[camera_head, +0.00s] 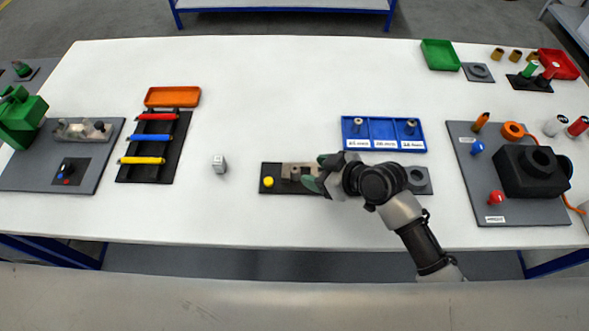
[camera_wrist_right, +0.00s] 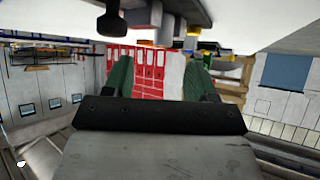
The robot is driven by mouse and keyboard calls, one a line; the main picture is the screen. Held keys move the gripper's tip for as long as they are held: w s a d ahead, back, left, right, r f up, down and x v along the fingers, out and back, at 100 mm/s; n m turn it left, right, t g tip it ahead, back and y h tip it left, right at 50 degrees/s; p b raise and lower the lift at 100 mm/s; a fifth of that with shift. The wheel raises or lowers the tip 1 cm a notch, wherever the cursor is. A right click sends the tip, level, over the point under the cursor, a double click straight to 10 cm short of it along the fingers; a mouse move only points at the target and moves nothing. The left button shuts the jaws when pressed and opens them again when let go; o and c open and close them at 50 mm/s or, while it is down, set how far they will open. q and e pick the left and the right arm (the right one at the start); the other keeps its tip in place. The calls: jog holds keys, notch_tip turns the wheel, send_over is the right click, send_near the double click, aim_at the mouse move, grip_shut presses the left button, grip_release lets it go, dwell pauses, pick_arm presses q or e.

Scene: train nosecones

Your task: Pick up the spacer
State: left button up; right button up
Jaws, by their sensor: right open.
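I cannot single out one piece as the spacer with certainty. A blue tray (camera_head: 384,147) with three labelled compartments holds two small metallic upright pieces, one in the left compartment (camera_head: 357,126) and one in the right compartment (camera_head: 411,127). The middle compartment looks empty. My right gripper (camera_head: 318,176) is over the dark fixture plate (camera_head: 269,171), in front of the tray, with its fingers towards the left. In the wrist view its two green fingers (camera_wrist_right: 158,78) are apart with nothing between them. My arm hides part of the fixture. My left gripper is not in view.
A small grey block (camera_head: 219,164) stands alone left of the fixture. A black rack (camera_head: 152,147) with coloured rods and an orange tray (camera_head: 172,97) are further left. A grey board (camera_head: 520,210) with a black machine (camera_head: 532,171) is at right. The table's back middle is clear.

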aim_at(295, 169)
jog(key=p+x, duration=0.1)
jog(key=x, duration=0.3)
jog(key=shift+a+r, duration=0.1)
jog(key=shift+a, duration=0.25)
jog(key=shift+w+a+f+p, duration=0.25)
jog(key=shift+a+f+p, duration=0.05)
jog(key=shift+a+f, duration=0.1)
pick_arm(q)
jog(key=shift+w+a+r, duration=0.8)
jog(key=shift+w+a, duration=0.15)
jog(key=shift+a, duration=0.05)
pick_arm(e)
jog(key=c, duration=1)
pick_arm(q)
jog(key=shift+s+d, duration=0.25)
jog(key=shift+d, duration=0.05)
pick_arm(e)
grip_shut()
